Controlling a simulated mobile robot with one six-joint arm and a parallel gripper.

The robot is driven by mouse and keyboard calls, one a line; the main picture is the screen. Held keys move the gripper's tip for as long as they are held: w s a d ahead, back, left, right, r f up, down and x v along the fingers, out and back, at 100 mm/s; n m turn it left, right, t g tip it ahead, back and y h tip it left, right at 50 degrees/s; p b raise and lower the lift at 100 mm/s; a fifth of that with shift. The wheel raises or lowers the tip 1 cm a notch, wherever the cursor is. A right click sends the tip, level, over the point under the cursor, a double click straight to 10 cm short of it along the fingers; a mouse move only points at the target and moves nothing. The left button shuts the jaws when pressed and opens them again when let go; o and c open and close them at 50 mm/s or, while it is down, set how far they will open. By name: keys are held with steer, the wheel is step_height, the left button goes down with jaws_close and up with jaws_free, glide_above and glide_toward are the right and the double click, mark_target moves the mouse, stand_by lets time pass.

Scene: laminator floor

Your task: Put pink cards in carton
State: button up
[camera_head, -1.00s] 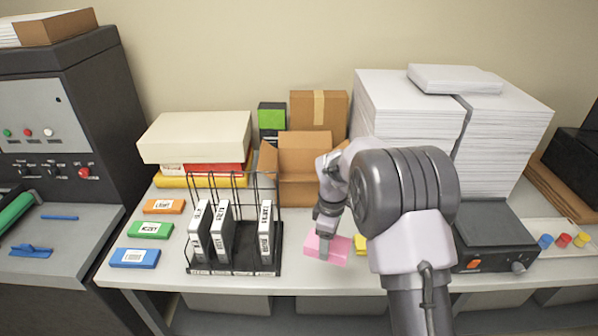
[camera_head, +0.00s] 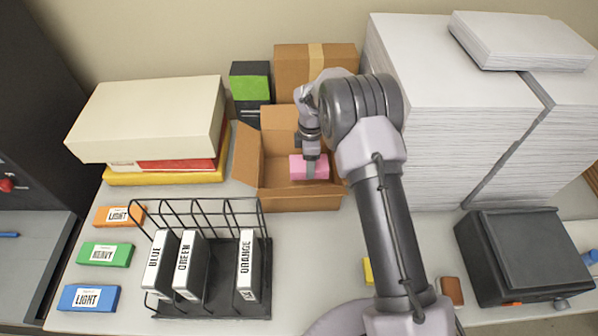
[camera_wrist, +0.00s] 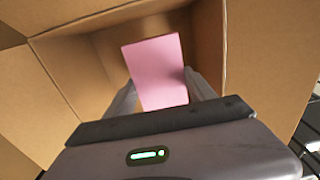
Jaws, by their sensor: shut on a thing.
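The pink cards (camera_head: 309,167) form a small pink block, held by my gripper (camera_head: 310,168). My gripper is shut on them, with a finger showing across the block's front. The open brown carton (camera_head: 300,198) stands on the table, its flaps folded out. In the head view the pink cards appear at the carton's opening, over its inside. In the wrist view the pink cards (camera_wrist: 157,72) sit between the two fingers (camera_wrist: 160,92), with the carton's walls (camera_wrist: 80,62) around and beyond them. I cannot tell how far they are above the carton's floor.
A black wire rack (camera_head: 210,300) with labelled cartridges stands front left of the carton. Tall white paper stacks (camera_head: 440,110) stand close on the right. A closed brown box (camera_head: 290,62) and a green-black box (camera_head: 250,85) stand behind. A black device (camera_head: 515,250) sits front right.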

step_height(320, 180, down, 10)
steer(key=shift+s+f, duration=0.1)
steer(key=shift+s, duration=0.05)
steer(key=shift+w+f, duration=0.2)
steer(key=shift+s, duration=0.1)
steer(key=o, duration=1.9)
steer(key=shift+f, duration=0.1)
steer(key=shift+c, duration=0.2)
